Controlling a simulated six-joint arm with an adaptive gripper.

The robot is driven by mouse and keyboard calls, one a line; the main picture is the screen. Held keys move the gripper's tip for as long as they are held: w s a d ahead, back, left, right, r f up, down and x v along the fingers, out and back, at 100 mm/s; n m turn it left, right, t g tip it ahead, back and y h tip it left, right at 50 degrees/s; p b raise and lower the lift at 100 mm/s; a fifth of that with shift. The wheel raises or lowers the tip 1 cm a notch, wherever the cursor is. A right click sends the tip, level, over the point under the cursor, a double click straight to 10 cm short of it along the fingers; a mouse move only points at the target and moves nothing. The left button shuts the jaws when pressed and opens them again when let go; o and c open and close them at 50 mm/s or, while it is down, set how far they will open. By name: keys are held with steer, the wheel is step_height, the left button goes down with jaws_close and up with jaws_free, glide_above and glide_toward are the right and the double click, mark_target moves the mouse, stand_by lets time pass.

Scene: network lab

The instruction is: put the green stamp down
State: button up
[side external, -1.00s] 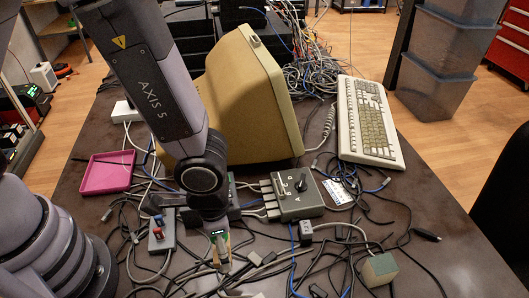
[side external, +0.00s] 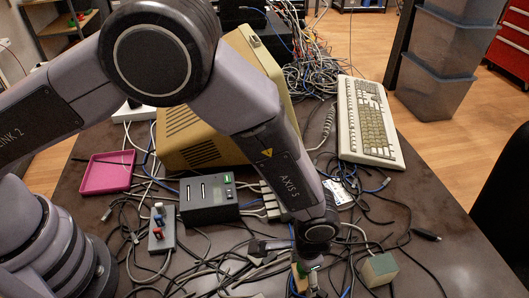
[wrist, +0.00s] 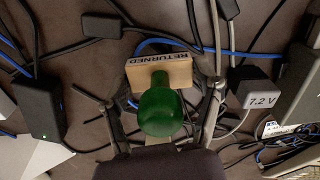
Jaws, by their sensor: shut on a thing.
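The green stamp (wrist: 163,108) shows in the wrist view, with a round green handle and a pale wooden block marked RETURNED. My gripper (wrist: 162,98) is shut on it, one finger on each side of the handle. In the side external view my gripper (side external: 305,274) is low over the front middle of the table, among cables. Only a small part of the stamp shows there, and I cannot tell whether it touches the table or cables.
Loose cables cover the table front. A 7.2 V adapter block (wrist: 253,87) lies right of the stamp, and a black adapter (wrist: 40,108) left. A greenish cube (side external: 379,270), switch console (side external: 163,228), black slotted box (side external: 208,199), pink tray (side external: 107,176) and keyboard (side external: 368,124) stand around.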

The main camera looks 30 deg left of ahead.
mark_target(300, 280)
steer(key=shift+f, duration=1.35)
steer(key=shift+f, duration=0.1)
steer(key=o, duration=1.2)
steer(key=shift+c, duration=0.2)
